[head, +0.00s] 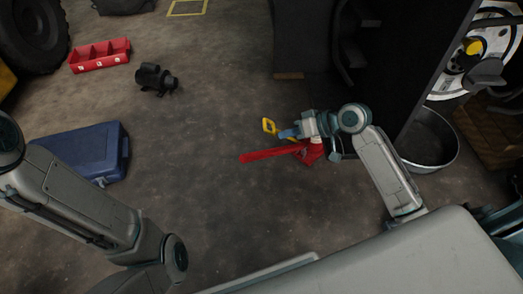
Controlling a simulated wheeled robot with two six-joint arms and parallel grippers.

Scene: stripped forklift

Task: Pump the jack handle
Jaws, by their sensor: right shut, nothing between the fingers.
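The red jack (314,153) stands on the floor near the middle right, beside a dark upright panel. Its long red handle (262,155) reaches out to the left and lies low, close to level. My right gripper (285,133) is shut and empty, just above the handle in the picture. I cannot tell whether it touches the handle. My right arm and wrist hide part of the jack. My left arm shows at the lower left, but its gripper is not in view.
A yellow-framed object (268,126) is beside my right gripper. A blue case (93,150), a black device (156,78) and a red divided tray (100,55) lie to the left. A metal tub (432,140) stands right of the dark panel (425,60). The floor left of the handle is clear.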

